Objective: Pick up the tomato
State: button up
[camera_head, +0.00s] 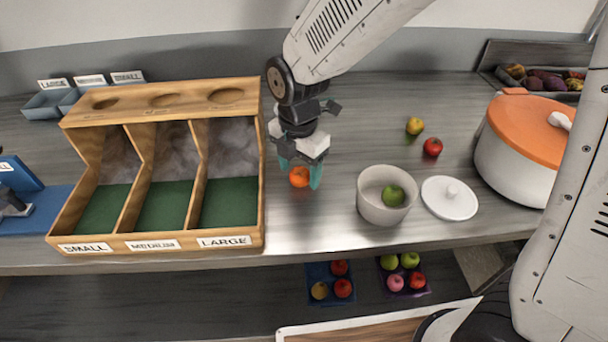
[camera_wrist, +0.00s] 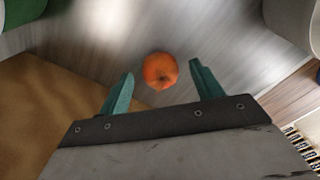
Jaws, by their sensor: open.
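A round orange-red fruit, which looks like the tomato (camera_head: 299,178), lies on the grey counter right of the wooden sorter. It also shows in the wrist view (camera_wrist: 160,71) with a small dark stem mark. My gripper (camera_head: 300,172) is open, pointing down over it. In the wrist view, the teal fingers of my gripper (camera_wrist: 161,72) stand one on each side of the fruit, with gaps to both. I cannot tell how far the fingertips are above the counter. Another red round fruit (camera_head: 432,147) lies farther right, beside a yellow one (camera_head: 415,126).
A wooden sorter (camera_head: 254,240) marked small, medium and large stands close on the left. A large orange-lidded pot (camera_head: 500,150) stands beyond. The counter's front edge is near.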

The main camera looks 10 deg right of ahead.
jog(key=shift+f, duration=0.35)
jog(key=c, duration=1.1)
jog(key=shift+o, duration=0.2)
jog(key=shift+r, duration=0.15)
